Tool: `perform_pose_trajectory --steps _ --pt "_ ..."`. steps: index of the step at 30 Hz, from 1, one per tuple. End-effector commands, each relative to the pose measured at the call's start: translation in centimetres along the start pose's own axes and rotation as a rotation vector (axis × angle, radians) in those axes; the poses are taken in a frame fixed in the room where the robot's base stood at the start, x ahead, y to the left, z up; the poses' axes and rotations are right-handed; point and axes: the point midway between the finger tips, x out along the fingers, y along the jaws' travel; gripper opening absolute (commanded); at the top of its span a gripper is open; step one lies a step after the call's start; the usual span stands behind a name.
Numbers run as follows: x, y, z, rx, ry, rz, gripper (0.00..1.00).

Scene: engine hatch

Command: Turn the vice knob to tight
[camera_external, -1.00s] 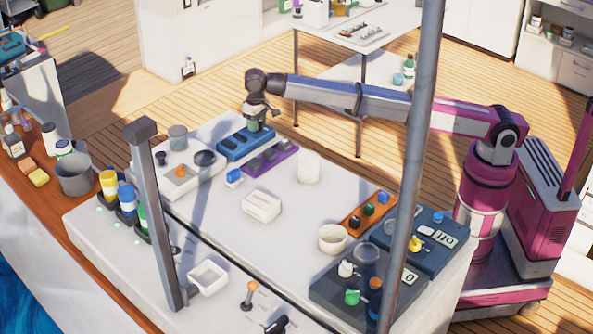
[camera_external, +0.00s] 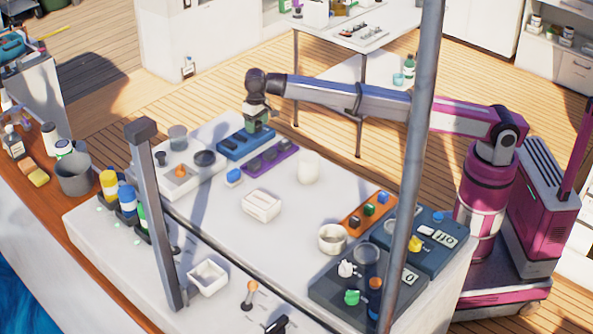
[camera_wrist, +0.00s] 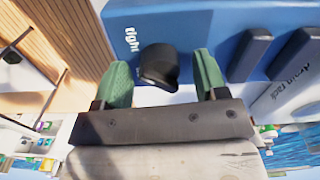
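The vice knob (camera_wrist: 159,66) is a round black knob on the blue rack, beside the word "tight" in the wrist view. My gripper (camera_wrist: 163,82) has two green fingers spread apart, one on each side of the knob. The gap between the fingers looks empty apart from the knob, and I cannot tell whether either finger touches it. In the external view my gripper (camera_external: 258,127) is over the right end of the blue rack (camera_external: 232,149), and the knob is hidden there.
A purple rack (camera_external: 270,158) lies just in front of the blue one. A white tray (camera_external: 205,175) with a dark round dish and an orange item is to the left.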

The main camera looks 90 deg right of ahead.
Motion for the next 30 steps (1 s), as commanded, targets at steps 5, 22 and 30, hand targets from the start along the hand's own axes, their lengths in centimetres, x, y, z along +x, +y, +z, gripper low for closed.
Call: perform_pose_trajectory --steps 5,22,30 --pt "-0.9 0.0 0.0 0.0 0.0 0.0 0.66" --pt "-10.0 -0.1 -0.1 0.0 0.001 -0.001 0.66" --pt "-10.8 0.0 0.0 0.0 0.0 0.0 0.66"
